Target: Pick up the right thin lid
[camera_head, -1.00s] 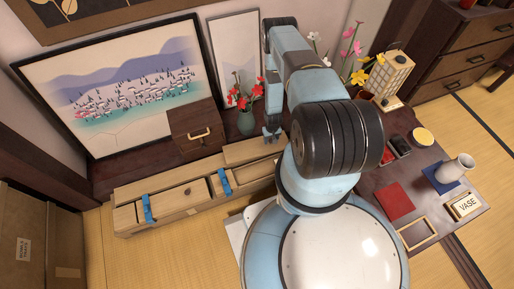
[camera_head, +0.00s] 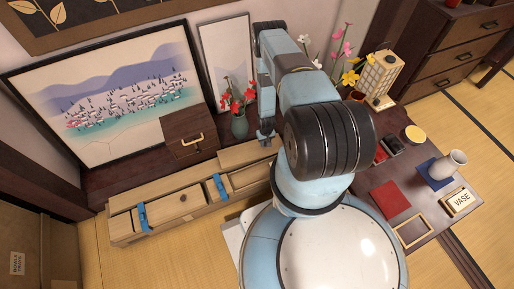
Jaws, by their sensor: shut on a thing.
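A long pale wooden box (camera_head: 170,225) lies low along the wall, with blue bands (camera_head: 142,216) around it. At its right end is a thin pale wooden lid (camera_head: 238,156), the right thin lid, its right part partly hidden by my arm. My gripper (camera_head: 266,141) points down at the lid's right back part and is shut on it. The fingertips are small and their exact grip is hard to see. Whether the lid is clear of the box I cannot tell.
A small drawer chest (camera_head: 188,136) and a green vase with red flowers (camera_head: 240,125) stand just behind the box. A low dark table to the right holds a red square (camera_head: 390,202), a pale vase (camera_head: 448,165) and a lantern (camera_head: 381,80). My arm hides the middle.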

